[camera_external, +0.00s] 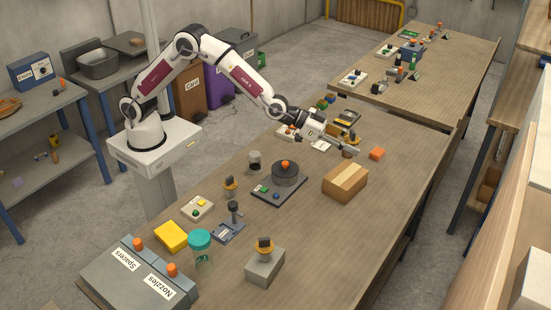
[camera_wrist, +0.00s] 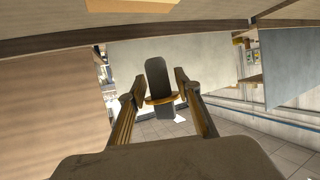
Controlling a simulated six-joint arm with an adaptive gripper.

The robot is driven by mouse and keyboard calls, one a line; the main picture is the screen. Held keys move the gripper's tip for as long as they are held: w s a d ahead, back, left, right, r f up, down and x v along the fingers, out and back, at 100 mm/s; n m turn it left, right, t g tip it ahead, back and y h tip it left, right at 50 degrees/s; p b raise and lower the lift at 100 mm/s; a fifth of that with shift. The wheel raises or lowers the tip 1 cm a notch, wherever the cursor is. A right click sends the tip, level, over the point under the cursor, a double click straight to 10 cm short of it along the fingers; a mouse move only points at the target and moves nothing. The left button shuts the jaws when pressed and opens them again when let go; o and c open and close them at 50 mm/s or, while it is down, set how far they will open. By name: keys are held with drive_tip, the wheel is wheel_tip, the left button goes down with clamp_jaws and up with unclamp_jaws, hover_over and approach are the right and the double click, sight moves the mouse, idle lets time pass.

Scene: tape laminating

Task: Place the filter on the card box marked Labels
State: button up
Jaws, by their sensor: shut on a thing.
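My gripper (camera_external: 352,149) is at the end of the outstretched arm above the far part of the table. It is shut on a dark piece with an orange-brown rim, seemingly the filter (camera_wrist: 157,78). In the wrist view the piece sits between the two fingers. In the external view it is small and partly hidden by the fingers. A brown card box (camera_external: 345,182) with a paler tape strip stands on the table, nearer the camera than my gripper. No writing shows on its visible sides. A tan patch at the wrist view's top edge may be this box.
An orange block (camera_external: 377,153) lies right of my gripper. A dark round device on a plate (camera_external: 284,178) stands left of the card box. A grey block with a similar dark and orange piece (camera_external: 265,264) stands in front. Bare table (camera_external: 390,190) lies right of the box.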

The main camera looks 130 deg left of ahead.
hover_over(347, 174)
drive_tip(key=shift+f, duration=2.4)
drive_tip(key=shift+f, duration=1.85)
drive_tip(key=shift+f, duration=0.15)
drive_tip(key=o, duration=1.2)
drive_tip(key=shift+s, duration=0.1)
drive_tip(key=v, duration=1.2)
